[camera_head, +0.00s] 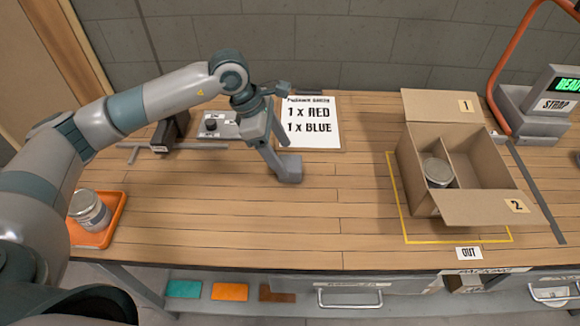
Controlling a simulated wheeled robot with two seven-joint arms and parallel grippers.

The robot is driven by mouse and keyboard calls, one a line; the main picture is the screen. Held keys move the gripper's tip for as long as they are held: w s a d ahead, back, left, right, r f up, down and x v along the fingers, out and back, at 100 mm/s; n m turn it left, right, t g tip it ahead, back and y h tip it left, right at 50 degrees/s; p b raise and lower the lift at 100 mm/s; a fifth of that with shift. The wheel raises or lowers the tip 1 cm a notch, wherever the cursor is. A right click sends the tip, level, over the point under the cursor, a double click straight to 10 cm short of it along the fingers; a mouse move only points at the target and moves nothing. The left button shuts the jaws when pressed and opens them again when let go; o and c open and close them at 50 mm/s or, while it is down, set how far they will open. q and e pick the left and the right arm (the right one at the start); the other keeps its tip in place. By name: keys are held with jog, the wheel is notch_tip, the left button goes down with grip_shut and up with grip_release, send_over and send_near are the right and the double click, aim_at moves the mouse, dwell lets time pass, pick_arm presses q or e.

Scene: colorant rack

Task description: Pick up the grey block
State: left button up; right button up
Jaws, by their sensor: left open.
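My left gripper (286,128) reaches in from the left over the back middle of the bench. Its jaws are spread wide, one finger toward the wall and one toward the front, with nothing seen held between them. A grey blocky shape (289,169) shows at the end of the front finger. I cannot tell whether it is the fingertip or a separate grey block touching it. No other clear grey block shows. My right gripper is not in view.
A white order sheet (320,136) reads 1 x RED, 1 x BLUE. An open cardboard box (478,208) at right holds a can (437,172). Another can (89,211) stands on an orange tray (115,222). A knobbed control box (221,127) sits behind. The bench's front middle is clear.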

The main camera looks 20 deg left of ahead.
aim_at(289, 162)
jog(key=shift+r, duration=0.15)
pick_arm(q)
jog(key=shift+d+f+p, duration=0.15)
jog(key=shift+f+p, duration=0.1)
jog(key=shift+p, duration=0.1)
jog(key=p+x, duration=0.2)
jog(key=x, duration=0.1)
jog(key=shift+w+d+f, duration=0.15)
jog(key=shift+w+d, duration=0.05)
jog(key=shift+w, duration=0.05)
jog(key=shift+d+f, duration=0.1)
jog(key=shift+f, duration=0.45)
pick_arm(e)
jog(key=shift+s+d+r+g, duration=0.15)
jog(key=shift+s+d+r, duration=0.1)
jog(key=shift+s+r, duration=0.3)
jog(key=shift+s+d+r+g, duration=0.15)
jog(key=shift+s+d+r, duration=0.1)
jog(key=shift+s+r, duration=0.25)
pick_arm(q)
jog(key=c, duration=1.1)
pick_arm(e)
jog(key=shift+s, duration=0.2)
